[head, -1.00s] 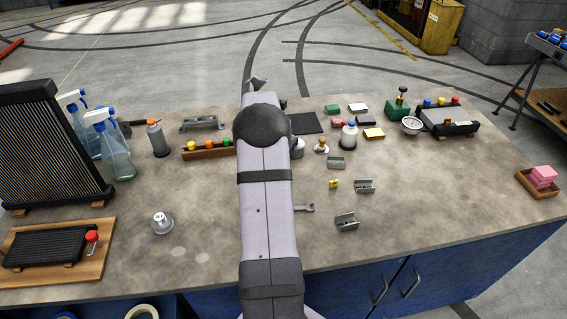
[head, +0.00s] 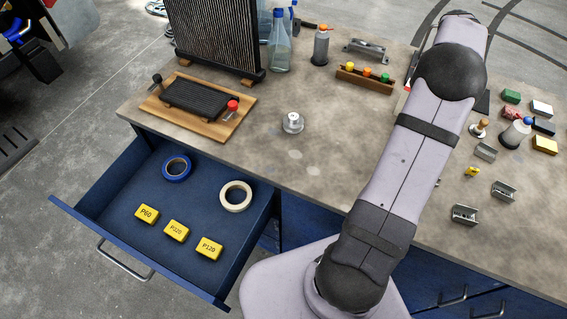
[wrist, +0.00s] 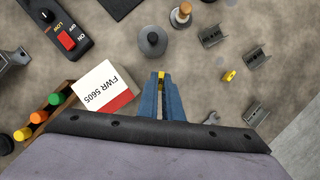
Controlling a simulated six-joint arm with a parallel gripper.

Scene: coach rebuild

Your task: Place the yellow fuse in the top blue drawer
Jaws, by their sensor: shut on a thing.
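My gripper (wrist: 161,91) shows in the wrist view with its blue fingers shut on a small yellow fuse (wrist: 161,75), of which only a bit shows between the tips. In the head view my arm hides the gripper and the held fuse. A similar small yellow piece (head: 472,171) lies on the bench between grey clips; it also shows in the wrist view (wrist: 229,75). The blue drawer (head: 226,268) at the bench's front left stands pulled open. It holds a blue tape roll, a cream tape roll and yellow blocks marked P60, P320 and P120.
A radiator (head: 212,40) and a black plate on a wooden board (head: 233,124) stand behind the drawer. The drawer's front middle is clear.

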